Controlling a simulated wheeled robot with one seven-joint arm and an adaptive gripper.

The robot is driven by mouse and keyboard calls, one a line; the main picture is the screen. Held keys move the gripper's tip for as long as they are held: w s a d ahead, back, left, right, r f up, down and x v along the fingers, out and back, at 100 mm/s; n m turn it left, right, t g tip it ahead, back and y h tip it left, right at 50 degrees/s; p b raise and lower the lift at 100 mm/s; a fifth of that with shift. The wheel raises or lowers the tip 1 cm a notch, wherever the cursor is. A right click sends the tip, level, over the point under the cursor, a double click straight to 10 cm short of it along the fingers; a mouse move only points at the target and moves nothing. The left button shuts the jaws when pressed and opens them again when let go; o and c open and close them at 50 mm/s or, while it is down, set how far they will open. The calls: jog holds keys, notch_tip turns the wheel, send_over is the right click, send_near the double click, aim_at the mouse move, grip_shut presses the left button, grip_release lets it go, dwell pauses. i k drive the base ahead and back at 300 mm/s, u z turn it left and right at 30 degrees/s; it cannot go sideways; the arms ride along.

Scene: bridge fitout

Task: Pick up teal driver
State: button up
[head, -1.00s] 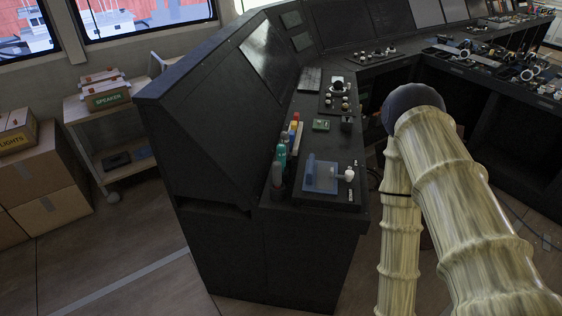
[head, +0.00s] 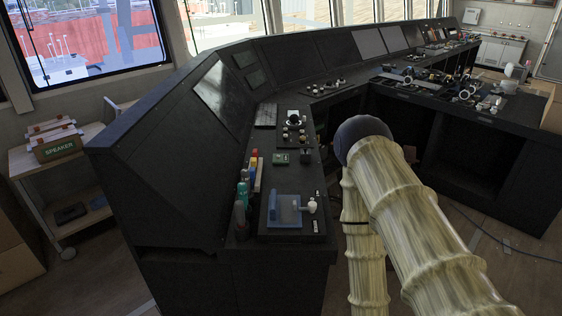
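A teal upright object (head: 242,193), which looks like the teal driver, stands in a row of tools along the back of the near console's desk, at the foot of its sloped panel. It is small in the head view, so its exact shape is hard to tell. A dark grey tool (head: 239,220) stands just in front of it, and red, yellow and blue pieces (head: 254,162) are behind it. My sleeved arm is to the right of the desk, apart from the tools. My gripper is out of view.
A blue plate-like fixture (head: 285,210) with a white knob (head: 311,206) lies right of the tools. A small green box (head: 280,159) and control panels are farther back. Floor is clear at the lower left.

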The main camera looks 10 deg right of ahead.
aim_at(241, 186)
jog(key=z, duration=0.3)
jog(key=k, duration=0.45)
jog(key=z, duration=1.2)
jog(key=i, duration=1.2)
jog(key=u, duration=1.1)
jog(key=i, duration=0.55)
jog(key=u, duration=0.6)
